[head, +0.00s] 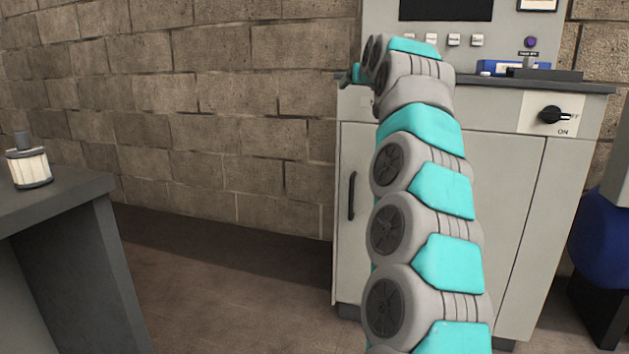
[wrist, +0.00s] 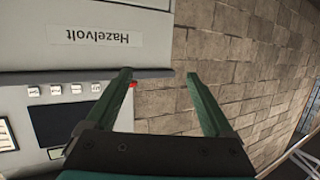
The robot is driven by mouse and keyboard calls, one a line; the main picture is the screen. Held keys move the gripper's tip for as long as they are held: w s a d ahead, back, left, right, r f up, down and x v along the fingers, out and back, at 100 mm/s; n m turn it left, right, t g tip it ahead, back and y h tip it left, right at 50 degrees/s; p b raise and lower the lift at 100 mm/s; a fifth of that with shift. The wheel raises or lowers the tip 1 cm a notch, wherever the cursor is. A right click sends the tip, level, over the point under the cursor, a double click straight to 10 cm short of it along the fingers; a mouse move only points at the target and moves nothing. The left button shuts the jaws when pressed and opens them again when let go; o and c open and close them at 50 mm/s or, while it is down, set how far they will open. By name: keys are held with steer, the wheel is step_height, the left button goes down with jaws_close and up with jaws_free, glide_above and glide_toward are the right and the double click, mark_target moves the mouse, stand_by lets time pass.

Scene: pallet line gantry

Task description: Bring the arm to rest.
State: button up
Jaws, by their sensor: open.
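My gripper shows in the wrist view (wrist: 160,75) with its two green fingers apart and nothing between them. In the head view my teal and grey arm reaches up in front of a grey cabinet (head: 515,200). The gripper end (head: 356,74) is mostly hidden behind the arm's last links, near the left edge of the cabinet's top. In the wrist view the fingers point toward the brick wall and the edge of a panel with a "Hazelvolt" label (wrist: 97,36), which appears upside down. I cannot tell the exact gap between fingers and panel.
The cabinet has a rotary ON/OFF switch (head: 552,115), a row of small buttons (head: 454,39) and a dark screen (head: 445,9). A grey table (head: 60,195) with a small canister (head: 29,166) stands at left. A brick wall (head: 230,100) is behind. Floor between table and cabinet is clear.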

steer(key=s+a+f+n+g+y, duration=0.15)
steer(key=s+f+g, duration=0.25)
steer(key=s+f, duration=0.65)
steer(key=s+a+f+n+g+h, duration=0.1)
steer(key=s+a+f+g, duration=0.25)
steer(key=s+f, duration=0.75)
steer(key=s+d+f+m+g+h, duration=0.1)
steer(key=s+d+f+g, duration=0.2)
steer(key=s+f, duration=0.8)
steer(key=s+d+f+m+g, duration=0.1)
steer(key=s+d+f+g, duration=0.3)
steer(key=s, duration=1.2)
steer(key=s+d+f+m+g+h, duration=0.1)
steer(key=s+d+f+g, duration=0.1)
steer(key=s+f, duration=0.95)
step_height(320, 180, up, 15)
steer(key=s+p, duration=0.1)
steer(key=p, duration=1.1)
steer(key=shift+s+r+p, duration=0.2)
steer(key=shift+s+p, duration=0.05)
steer(key=shift+p, duration=0.05)
